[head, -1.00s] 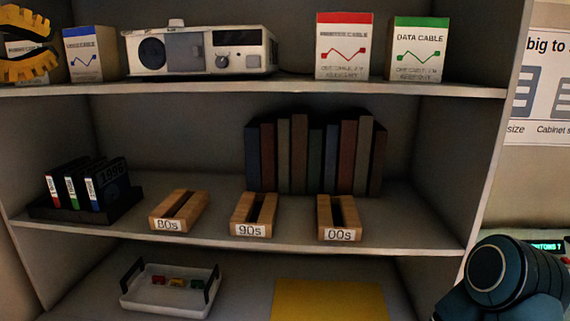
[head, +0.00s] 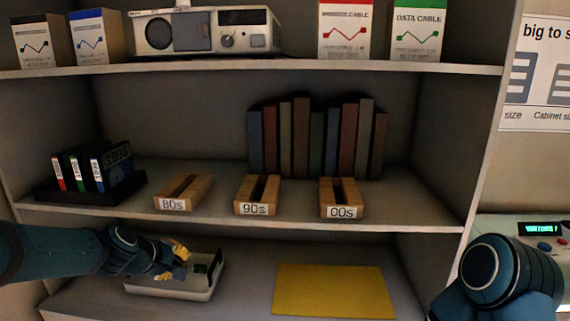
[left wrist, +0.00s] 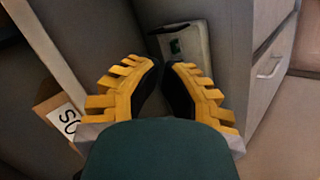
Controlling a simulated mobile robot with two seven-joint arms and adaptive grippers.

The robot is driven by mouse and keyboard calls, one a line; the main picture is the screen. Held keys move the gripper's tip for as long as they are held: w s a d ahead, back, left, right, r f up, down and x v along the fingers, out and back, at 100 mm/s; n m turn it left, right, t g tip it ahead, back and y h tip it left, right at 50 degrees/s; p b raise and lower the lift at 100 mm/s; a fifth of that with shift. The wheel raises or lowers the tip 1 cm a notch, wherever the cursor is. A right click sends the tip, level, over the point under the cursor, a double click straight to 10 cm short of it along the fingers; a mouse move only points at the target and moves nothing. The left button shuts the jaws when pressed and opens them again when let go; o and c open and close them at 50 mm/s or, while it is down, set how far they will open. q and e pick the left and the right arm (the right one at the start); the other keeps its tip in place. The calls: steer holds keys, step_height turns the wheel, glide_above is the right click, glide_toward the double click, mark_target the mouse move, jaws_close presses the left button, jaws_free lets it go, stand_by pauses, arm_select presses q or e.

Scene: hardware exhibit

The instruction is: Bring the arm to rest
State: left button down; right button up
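My left arm comes in from the left in the head view, in front of the lower shelf. Its yellow left gripper (head: 178,262) overlaps the white tray (head: 170,291) in the picture; I see no contact. In the left wrist view the yellow fingers (left wrist: 162,68) show their dark inner faces with a narrow gap between the tips and nothing held. The tray also shows beyond them (left wrist: 186,40). Much of the tray's inside is hidden by the gripper. A dark blue rounded part of my right arm is at the lower right; its gripper is out of view.
Wooden holders marked 80s (head: 183,191), 90s (head: 257,195) and 00s (head: 341,198) stand along the middle shelf's front. A black rack of cartridges (head: 90,178) is to their left. A yellow mat (head: 333,290) lies bare on the lower shelf. Books (head: 315,138) stand behind.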

arm_select(q)
steer(key=s+d+f+m+g+b, duration=0.1)
steer(key=s+d+f, duration=0.2)
steer(key=f, duration=0.4)
steer(key=s+d+f+m+g, duration=0.2)
steer(key=s+f, duration=0.1)
steer(key=f, duration=0.5)
steer(key=s+d+f+m+g+b, duration=0.1)
steer(key=s+d+f, duration=0.15)
steer(key=f, duration=0.45)
steer(key=s+d+f+m+g+h+b, duration=0.1)
steer(key=s+d+f+m+g, duration=0.2)
steer(key=s+f, duration=1.1)
steer(key=s+d+m, duration=0.1)
steer(key=d+m, duration=0.1)
steer(key=d, duration=0.2)
steer(key=shift+s+d, duration=0.15)
steer(key=shift+d, duration=0.05)
arm_select(e)
steer(key=f, duration=0.4)
steer(key=shift+s+a, duration=0.15)
steer(key=shift+s, duration=0.15)
